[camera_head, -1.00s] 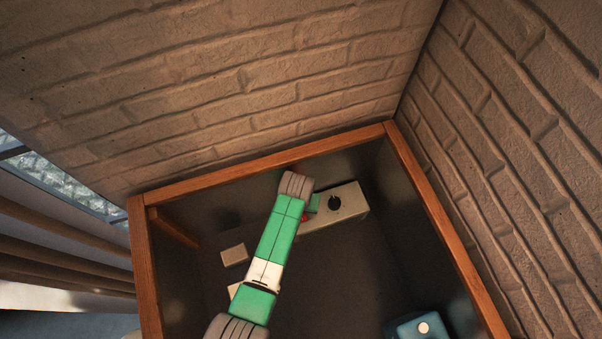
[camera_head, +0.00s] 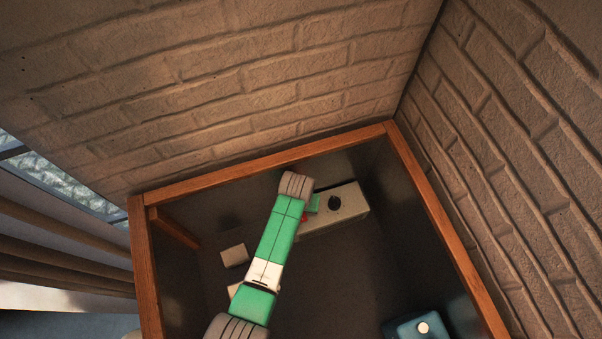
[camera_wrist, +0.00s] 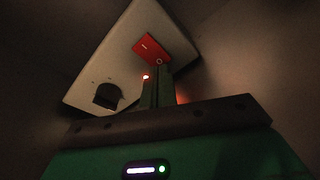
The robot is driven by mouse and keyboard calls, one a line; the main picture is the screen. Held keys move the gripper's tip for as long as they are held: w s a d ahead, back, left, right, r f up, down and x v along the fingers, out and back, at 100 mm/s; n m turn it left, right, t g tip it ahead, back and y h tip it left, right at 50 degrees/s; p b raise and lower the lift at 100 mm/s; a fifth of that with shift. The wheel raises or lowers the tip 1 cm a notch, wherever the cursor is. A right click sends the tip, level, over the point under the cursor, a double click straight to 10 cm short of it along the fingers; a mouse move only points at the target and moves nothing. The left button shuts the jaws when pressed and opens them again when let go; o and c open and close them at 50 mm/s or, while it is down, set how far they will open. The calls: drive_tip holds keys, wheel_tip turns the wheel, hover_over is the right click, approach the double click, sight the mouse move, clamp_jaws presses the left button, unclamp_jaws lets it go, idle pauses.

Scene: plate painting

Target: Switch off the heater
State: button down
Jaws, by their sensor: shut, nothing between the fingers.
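The heater (camera_head: 352,197) is a pale box with a black knob (camera_head: 334,203), standing inside the wood-rimmed enclosure in the head view. In the wrist view its pale panel (camera_wrist: 97,68) carries a red rocker switch (camera_wrist: 150,46) with a line mark and a circle mark. A small red light (camera_wrist: 146,77) glows beside the switch. The dark knob (camera_wrist: 108,96) shows at the panel's lower left. My gripper (camera_wrist: 158,72) is shut and empty, its fingertips at the circle-marked end of the switch. I cannot tell whether they touch. My arm covers part of the heater in the head view.
A wooden rim (camera_head: 262,164) bounds the dark enclosure, with brick walls behind and to the right. A small pale block (camera_head: 233,255) lies left of my arm. A blue object with a white round top (camera_head: 423,328) stands at the lower right. The enclosure's middle floor is bare.

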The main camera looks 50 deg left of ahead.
drive_tip(key=shift+f+b, duration=0.65)
drive_tip(key=shift+f, duration=0.25)
idle(0.4)
wheel_tip(320, 180, up, 7)
drive_tip(key=p, duration=0.7)
idle(0.6)
